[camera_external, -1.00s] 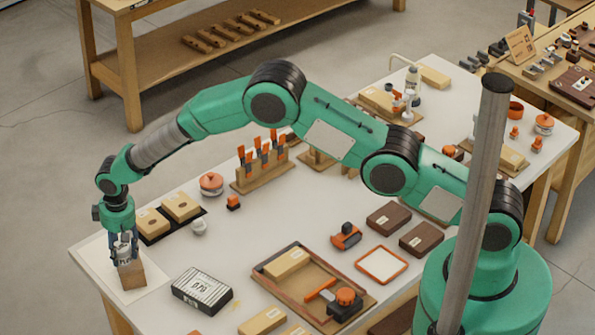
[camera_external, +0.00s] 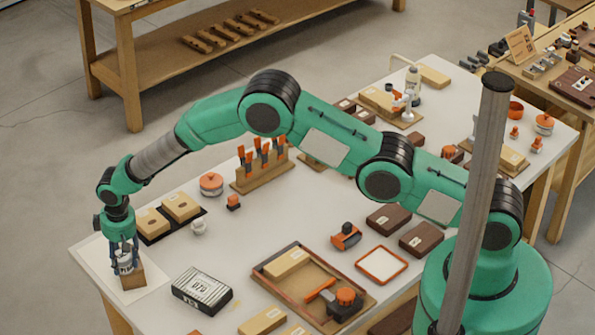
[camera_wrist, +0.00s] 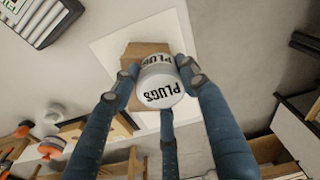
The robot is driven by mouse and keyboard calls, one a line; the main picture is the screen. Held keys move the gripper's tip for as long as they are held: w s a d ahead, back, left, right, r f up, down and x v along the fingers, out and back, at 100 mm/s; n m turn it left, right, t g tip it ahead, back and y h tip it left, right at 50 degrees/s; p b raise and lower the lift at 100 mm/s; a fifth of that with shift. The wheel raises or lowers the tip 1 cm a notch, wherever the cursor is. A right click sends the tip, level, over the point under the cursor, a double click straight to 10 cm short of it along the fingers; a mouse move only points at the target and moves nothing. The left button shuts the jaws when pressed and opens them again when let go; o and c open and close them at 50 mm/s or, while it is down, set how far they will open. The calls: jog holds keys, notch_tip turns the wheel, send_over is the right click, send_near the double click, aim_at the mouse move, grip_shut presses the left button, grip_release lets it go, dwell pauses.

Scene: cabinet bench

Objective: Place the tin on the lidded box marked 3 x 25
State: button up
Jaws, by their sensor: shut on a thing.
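The tin (camera_wrist: 158,90) is a small pale cylinder with PLUGS on it. My gripper (camera_wrist: 160,74) is shut on it, with blue fingers around its sides. In the external view my gripper (camera_external: 123,257) holds the tin (camera_external: 123,265) at the table's left corner. A plain brown box-like block (camera_external: 134,278) is right by the tin on a white sheet (camera_external: 158,283); it also shows behind the tin in the wrist view (camera_wrist: 131,58). I cannot tell whether tin and block touch. I cannot read 3 x 25 on any box; the block's marking is not visible.
A striped, labelled box (camera_external: 202,291) lies right of the sheet. A wooden tray (camera_external: 318,292) holds a tan box and an orange-black tool.

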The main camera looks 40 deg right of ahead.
aim_at(125, 257)
jog(key=shift+f, duration=0.1)
jog(key=o, duration=1.3)
jog(key=shift+o, duration=0.2)
notch_tip(125, 257, up, 12)
jog(key=s, duration=0.1)
jog(key=shift+s+d, duration=0.15)
jog(key=shift+s, duration=0.05)
dwell(0.7)
